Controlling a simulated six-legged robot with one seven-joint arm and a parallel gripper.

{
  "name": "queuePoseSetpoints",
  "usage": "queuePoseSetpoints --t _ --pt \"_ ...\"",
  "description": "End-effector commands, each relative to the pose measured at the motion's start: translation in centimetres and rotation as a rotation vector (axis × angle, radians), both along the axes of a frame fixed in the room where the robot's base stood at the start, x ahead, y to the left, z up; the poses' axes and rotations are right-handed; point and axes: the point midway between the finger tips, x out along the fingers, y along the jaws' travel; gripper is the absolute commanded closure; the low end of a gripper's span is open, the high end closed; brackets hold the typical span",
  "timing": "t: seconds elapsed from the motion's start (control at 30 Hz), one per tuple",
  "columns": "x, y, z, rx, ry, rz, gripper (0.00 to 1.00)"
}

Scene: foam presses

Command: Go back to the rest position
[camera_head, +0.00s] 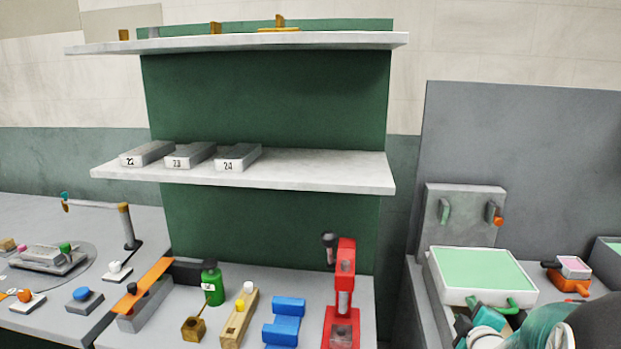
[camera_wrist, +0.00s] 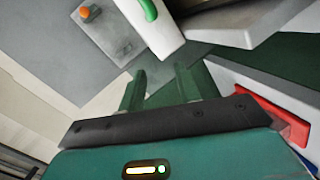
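My gripper (camera_wrist: 162,72) shows in the wrist view with its two dark green fingers apart and nothing between them. In the head view my teal and white arm reaches in at the lower right corner, and its end is by the front of the white press with a pale green top (camera_head: 482,272). A green handle (camera_head: 510,306) sits on the front of that press, close to my arm. The handle also shows in the wrist view (camera_wrist: 149,9), beyond the fingers and apart from them.
A white shelf (camera_head: 310,171) carries grey blocks numbered 22, 23 and 24. Below it stand a green bottle (camera_head: 212,283), blue blocks (camera_head: 285,322) and a red press (camera_head: 343,297). A grey panel with knobs (camera_head: 465,214) rises behind the white press. An orange-based pink item (camera_head: 572,270) stands right.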

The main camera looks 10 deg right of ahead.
Motion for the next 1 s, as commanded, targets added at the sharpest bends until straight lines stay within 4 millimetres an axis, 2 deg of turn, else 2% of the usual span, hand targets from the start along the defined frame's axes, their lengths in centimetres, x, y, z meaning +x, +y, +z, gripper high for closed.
queuePoseSetpoints --t 0.03,0.17,0.37,0.57,0.7,0.83,1.0 --pt "0.3 1.8 1.4 0.053 0.015 -0.015 0.67" --pt "-0.1 5.8 3.3 0.224 0.074 -0.083 0.67" --pt "-3.0 13.0 5.8 0.503 0.166 -0.195 0.67" --pt "-8.6 20.7 7.4 0.781 0.291 -0.306 0.67" --pt "-13.5 25.4 8.1 0.937 0.401 -0.378 0.67" --pt "-16.8 27.8 8.3 1.019 0.477 -0.426 0.67" --pt "-18.1 28.6 8.3 1.047 0.511 -0.450 0.67"
